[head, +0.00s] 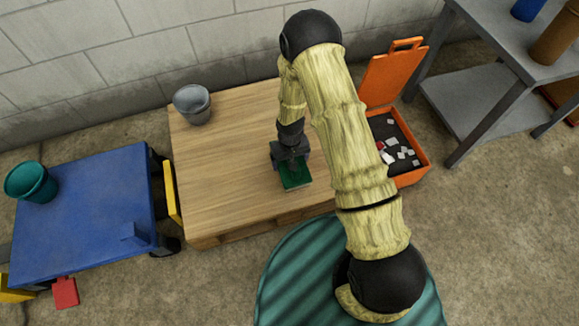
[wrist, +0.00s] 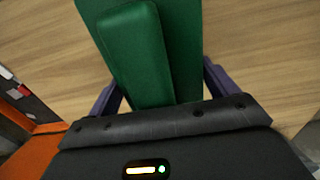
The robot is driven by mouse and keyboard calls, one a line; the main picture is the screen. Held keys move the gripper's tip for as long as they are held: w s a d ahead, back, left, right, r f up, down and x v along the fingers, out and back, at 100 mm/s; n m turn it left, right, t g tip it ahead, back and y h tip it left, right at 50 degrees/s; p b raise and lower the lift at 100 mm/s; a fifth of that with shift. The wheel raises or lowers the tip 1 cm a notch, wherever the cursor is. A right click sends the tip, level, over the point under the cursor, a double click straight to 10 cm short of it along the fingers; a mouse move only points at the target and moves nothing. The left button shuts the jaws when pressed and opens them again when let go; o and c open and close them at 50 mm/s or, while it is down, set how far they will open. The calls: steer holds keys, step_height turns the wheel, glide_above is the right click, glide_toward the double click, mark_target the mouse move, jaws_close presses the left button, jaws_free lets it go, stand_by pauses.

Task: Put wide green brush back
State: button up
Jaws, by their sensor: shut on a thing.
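The wide green brush (head: 295,174) is in my gripper (head: 290,158), over the middle of the wooden table. In the wrist view the brush (wrist: 135,55) shows as a broad green block with a raised narrower part, between the purple fingers of my gripper (wrist: 162,88). My gripper is shut on it. I cannot tell whether the underside of the brush touches the table.
An open orange case (head: 416,176) with several small pale pieces in its dark inside is right of my arm, partly hidden. A grey bucket (head: 192,104) stands at the table's back left. A blue cart (head: 85,215) carries a teal bucket (head: 31,183). A grey bench (head: 480,110) is at right.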

step_height(320, 180, down, 4)
steer(key=shift+f+b, duration=0.15)
steer(key=shift+b, duration=0.8)
steer(key=shift+f, duration=0.15)
steer(key=o, duration=1)
step_height(320, 180, up, 12)
steer(key=p, duration=0.7)
steer(key=shift+r, duration=0.2)
